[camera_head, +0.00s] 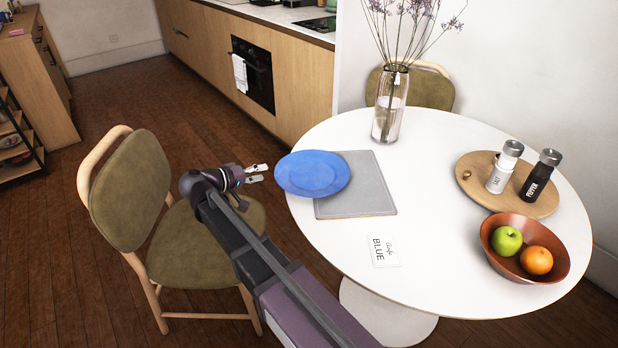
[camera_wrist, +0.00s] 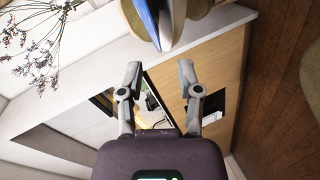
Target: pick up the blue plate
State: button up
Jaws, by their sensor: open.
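The blue plate (camera_head: 312,173) lies on the left part of the white round table, overlapping a grey square placemat (camera_head: 358,198); its left edge reaches the table's rim. My gripper (camera_head: 258,173) is open and empty, just left of the plate's left edge, with a small gap between them. In the wrist view, the two fingers of my gripper (camera_wrist: 159,74) are spread apart. A thin blue strip of the plate (camera_wrist: 147,20) shows at the top there, beyond the fingertips; most of the plate is cut off.
The white table (camera_head: 440,180) also holds a vase (camera_head: 390,105), a wooden board (camera_head: 477,187) with two shakers, a fruit bowl (camera_head: 500,262) and a card reading BLUE (camera_head: 384,251). A green chair (camera_head: 130,190) stands left of my arm. Open floor lies beyond it.

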aim_at(280, 167)
jog(key=shift+x, duration=1)
jog(key=shift+b+x, duration=0.7)
jog(key=shift+x, duration=1.9)
jog(key=shift+w+r, duration=0.1)
jog(key=shift+r, duration=0.1)
grip_shut()
